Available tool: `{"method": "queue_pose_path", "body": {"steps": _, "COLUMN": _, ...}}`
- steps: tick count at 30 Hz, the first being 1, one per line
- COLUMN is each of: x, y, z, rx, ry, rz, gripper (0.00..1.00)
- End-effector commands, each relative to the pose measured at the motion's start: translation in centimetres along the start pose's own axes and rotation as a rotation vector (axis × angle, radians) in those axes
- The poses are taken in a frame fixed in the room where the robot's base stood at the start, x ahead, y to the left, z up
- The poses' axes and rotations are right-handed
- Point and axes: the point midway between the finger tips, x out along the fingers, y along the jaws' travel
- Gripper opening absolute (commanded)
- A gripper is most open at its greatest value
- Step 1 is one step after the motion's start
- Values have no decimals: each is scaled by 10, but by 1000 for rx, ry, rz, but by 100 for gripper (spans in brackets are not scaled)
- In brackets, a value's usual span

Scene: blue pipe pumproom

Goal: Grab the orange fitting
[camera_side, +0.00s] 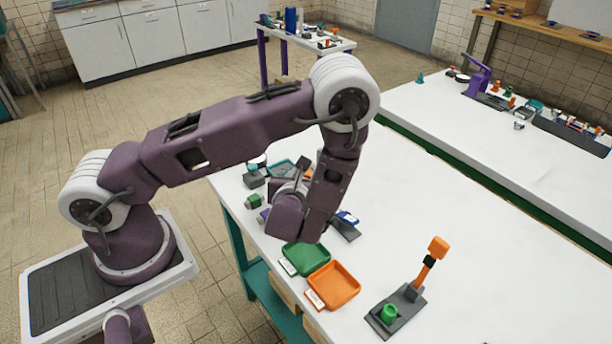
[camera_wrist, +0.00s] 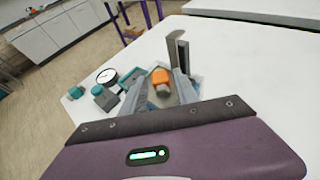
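The orange fitting (camera_wrist: 160,76) shows in the wrist view beyond my gripper, in line with the gap between its fingers. It has a grey end facing my gripper. My gripper (camera_wrist: 159,84) is open, with one finger on either side of the gap. I cannot tell how far the fitting is from the fingertips. In the side view, my wrist hides most of the gripper, and a small orange piece (camera_side: 308,172) shows just behind it.
A green tray (camera_side: 290,267) and an orange tray (camera_side: 318,299) lie near the table's front edge. A grey stand (camera_side: 401,318) with an upright orange-topped lever is at right. A dark upright piece (camera_wrist: 178,50), a round gauge (camera_wrist: 106,76) and teal parts crowd the work area. The table's right is mostly clear.

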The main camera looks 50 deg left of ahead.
Motion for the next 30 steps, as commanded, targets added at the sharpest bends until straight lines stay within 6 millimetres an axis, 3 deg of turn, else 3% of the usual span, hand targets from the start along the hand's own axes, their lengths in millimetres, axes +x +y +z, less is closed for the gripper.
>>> {"method": "queue_pose_path", "body": {"steps": 4, "x": 24, "y": 1, "z": -1, "rx": -1, "ry": 0, "rz": 4, "gripper": 36}}
{"method": "queue_pose_path", "body": {"steps": 12, "x": 29, "y": 0, "z": 0, "rx": -1, "ry": 0, "rz": 2, "gripper": 34}}
{"method": "queue_pose_path", "body": {"steps": 18, "x": 28, "y": 1, "z": 0, "rx": -1, "ry": 0, "rz": 3, "gripper": 0}}
{"method": "queue_pose_path", "body": {"steps": 30, "x": 25, "y": 0, "z": 9, "rx": -4, "ry": -2, "rz": 2, "gripper": 0}}
